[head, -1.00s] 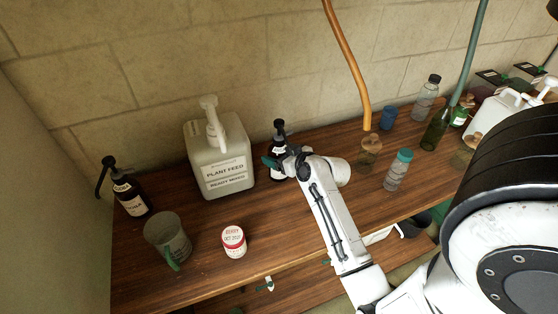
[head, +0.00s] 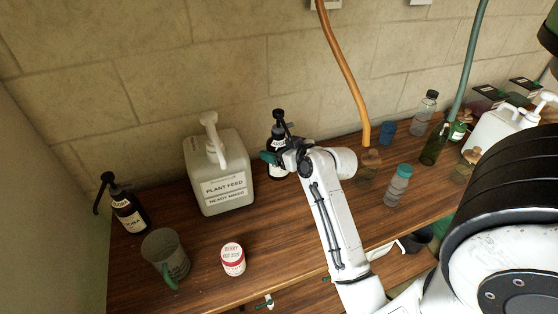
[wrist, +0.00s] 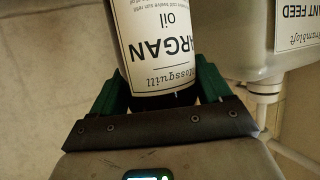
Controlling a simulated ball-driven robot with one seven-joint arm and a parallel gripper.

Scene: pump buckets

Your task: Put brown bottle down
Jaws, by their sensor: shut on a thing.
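The brown bottle (head: 277,171) is dark, with a black pump top and a white label reading "ARGAN oil" in the wrist view (wrist: 135,85). It stands about upright, just right of the white plant feed container. My gripper (head: 274,157) is shut around it. My gripper and wrist hide part of the bottle in the head view. I cannot tell whether its base touches the wooden shelf (head: 205,240).
The plant feed container (head: 220,175) is close on the left. Another dark pump bottle (head: 130,213), a grey-green mug (head: 167,255) and a red-and-white jar (head: 233,260) stand farther left. A corked jar (head: 368,167) and a teal-capped bottle (head: 397,187) stand right. Bare shelf lies before the container.

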